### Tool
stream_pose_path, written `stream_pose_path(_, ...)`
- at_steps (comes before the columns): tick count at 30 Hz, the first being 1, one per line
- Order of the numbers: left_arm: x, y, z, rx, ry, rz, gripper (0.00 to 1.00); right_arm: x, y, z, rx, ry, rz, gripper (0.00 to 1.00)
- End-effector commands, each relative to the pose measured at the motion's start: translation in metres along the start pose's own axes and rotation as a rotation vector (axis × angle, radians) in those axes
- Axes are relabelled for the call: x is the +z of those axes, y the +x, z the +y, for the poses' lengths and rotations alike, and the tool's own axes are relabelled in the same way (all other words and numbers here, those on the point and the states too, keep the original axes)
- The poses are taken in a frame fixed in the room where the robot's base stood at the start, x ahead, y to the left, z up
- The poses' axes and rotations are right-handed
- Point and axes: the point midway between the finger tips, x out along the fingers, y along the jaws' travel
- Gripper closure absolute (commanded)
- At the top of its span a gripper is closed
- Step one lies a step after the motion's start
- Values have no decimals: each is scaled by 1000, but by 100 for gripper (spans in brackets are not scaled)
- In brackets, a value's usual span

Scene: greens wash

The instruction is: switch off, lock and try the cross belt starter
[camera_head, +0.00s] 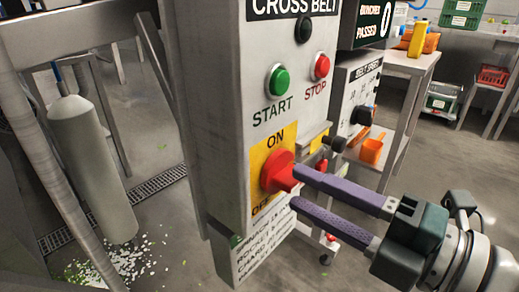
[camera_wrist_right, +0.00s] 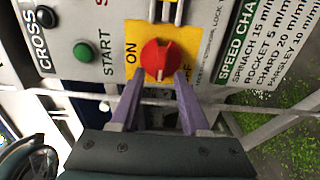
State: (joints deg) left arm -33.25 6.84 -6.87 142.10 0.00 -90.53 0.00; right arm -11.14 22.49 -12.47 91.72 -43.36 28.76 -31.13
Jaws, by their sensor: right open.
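The cross belt starter (camera_head: 215,95) is a grey upright box. It has a green START button (camera_head: 279,80), a red STOP button (camera_head: 321,66) and a red rotary switch (camera_head: 276,172) on a yellow ON/OFF plate (camera_head: 258,158). The switch also shows in the right wrist view (camera_wrist_right: 158,56), its pale mark toward the gripper; I cannot tell its exact setting. My right gripper (camera_head: 296,188) is open, its purple fingertips close to the switch, one on either side in the wrist view (camera_wrist_right: 160,78). Contact is unclear. Small fittings right of the switch are partly hidden. My left gripper is not in view.
A lettered notice (camera_head: 262,252) is below the switch. A belt speed box (camera_head: 357,97) stands right of the starter. Behind is a table (camera_head: 408,62) with a yellow bottle (camera_head: 417,38); an orange scoop (camera_head: 372,150) is lower down. A grey cylinder (camera_head: 92,170) stands at left.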

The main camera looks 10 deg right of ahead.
Motion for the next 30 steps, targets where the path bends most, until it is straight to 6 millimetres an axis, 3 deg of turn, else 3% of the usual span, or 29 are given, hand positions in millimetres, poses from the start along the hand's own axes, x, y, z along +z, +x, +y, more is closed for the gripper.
stream_pose_path(6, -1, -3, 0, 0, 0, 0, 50, 0, -46, -1, -5, 2, 0, 54)
stream_pose_path(12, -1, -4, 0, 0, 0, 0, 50, 0, -73, 0, -2, 0, 0, 54)
stream_pose_path(30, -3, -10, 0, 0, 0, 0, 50, 3, -78, 7, -2, 11, -18, 54)
